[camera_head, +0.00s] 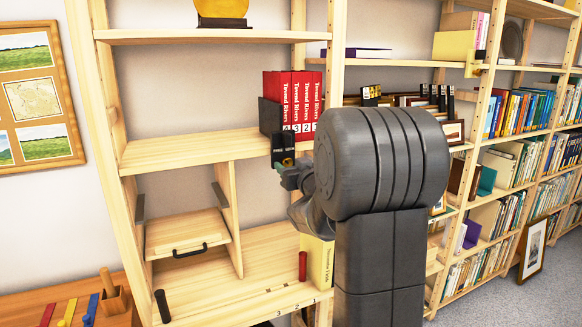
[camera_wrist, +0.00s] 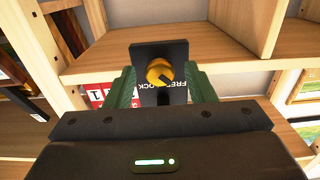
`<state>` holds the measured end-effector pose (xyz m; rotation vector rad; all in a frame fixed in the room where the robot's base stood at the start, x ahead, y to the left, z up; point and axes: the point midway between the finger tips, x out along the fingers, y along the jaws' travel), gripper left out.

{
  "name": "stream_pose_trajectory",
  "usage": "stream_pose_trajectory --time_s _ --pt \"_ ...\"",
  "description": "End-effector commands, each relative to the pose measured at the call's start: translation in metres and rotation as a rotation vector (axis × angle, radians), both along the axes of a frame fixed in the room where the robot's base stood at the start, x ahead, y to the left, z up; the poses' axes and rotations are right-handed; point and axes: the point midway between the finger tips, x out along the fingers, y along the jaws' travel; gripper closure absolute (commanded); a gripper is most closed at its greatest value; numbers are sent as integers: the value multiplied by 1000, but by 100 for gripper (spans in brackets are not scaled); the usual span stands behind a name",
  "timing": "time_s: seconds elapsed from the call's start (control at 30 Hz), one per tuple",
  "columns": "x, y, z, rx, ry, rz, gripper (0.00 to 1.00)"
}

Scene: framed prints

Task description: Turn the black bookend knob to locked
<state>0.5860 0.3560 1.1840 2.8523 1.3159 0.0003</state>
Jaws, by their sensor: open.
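The black bookend (camera_head: 283,143) stands at the front edge of the middle shelf, below the red books. In the wrist view its dark plate (camera_wrist: 155,50) carries a round yellow knob (camera_wrist: 158,70) with a dark mark on its lower right. The words FREE and LOCK show upside down on the plate, partly covered. My gripper (camera_wrist: 161,86) is open, its green fingers on either side of the knob with gaps beside it. In the head view my gripper (camera_head: 281,169) is in front of the plate, partly hidden by my arm.
Red numbered books (camera_head: 290,92) stand on the shelf behind the bookend. The wooden shelf (camera_head: 185,148) is bare to the left. Below are a drawer-like box (camera_head: 187,232), a red cylinder (camera_head: 302,266) and a yellow book (camera_head: 318,262).

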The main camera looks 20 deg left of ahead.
Motion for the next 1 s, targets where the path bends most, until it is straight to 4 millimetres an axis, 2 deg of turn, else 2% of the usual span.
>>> stream_pose_trajectory --time_s 0.07,0.27,0.67,1.0 --pt "0 0 0 0 0 0 54" --pt "0 0 0 0 0 0 94" --pt "0 0 1 41 50 -1 94" --pt "-1 0 3 206 243 0 94"
